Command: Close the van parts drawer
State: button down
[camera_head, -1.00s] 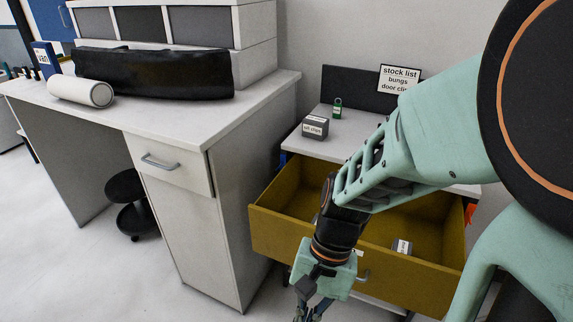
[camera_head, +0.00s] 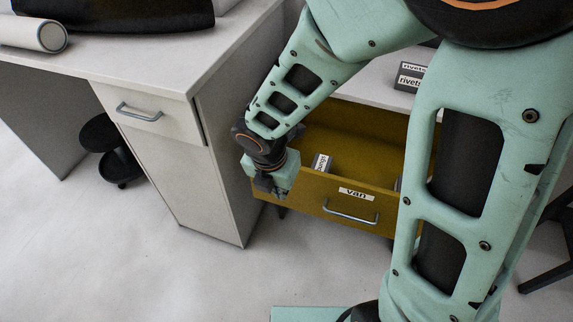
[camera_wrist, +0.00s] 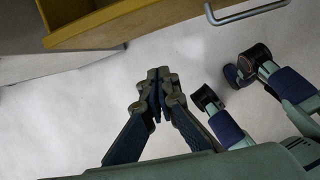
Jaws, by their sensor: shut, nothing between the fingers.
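The mustard-yellow drawer (camera_head: 345,145) is pulled out in the head view. Its front carries a white "van" label (camera_head: 356,194) and a silver bar handle (camera_head: 351,212). My gripper (camera_head: 267,186) is near the left end of the drawer front, left of the handle; my arm hides part of the drawer's left side. In the wrist view my gripper (camera_wrist: 157,90) is shut and empty, with pale floor behind it. The drawer front's edge (camera_wrist: 130,22) crosses the top and the handle (camera_wrist: 246,14) is at upper right. I cannot tell whether the gripper touches the drawer.
A small labelled box (camera_head: 321,163) lies inside the drawer. Boxes marked "rivets" (camera_head: 409,82) sit on the white top above it. A white desk (camera_head: 160,75) with a closed drawer stands close on the left. A black stool (camera_head: 112,150) is under it.

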jog(key=w+d+f+b, duration=0.1)
jog(key=w+f+b, duration=0.3)
jog(key=f, duration=0.5)
jog(key=shift+w+d+f+n, duration=0.3)
jog(key=shift+w+n, duration=0.1)
jog(key=shift+w, duration=0.8)
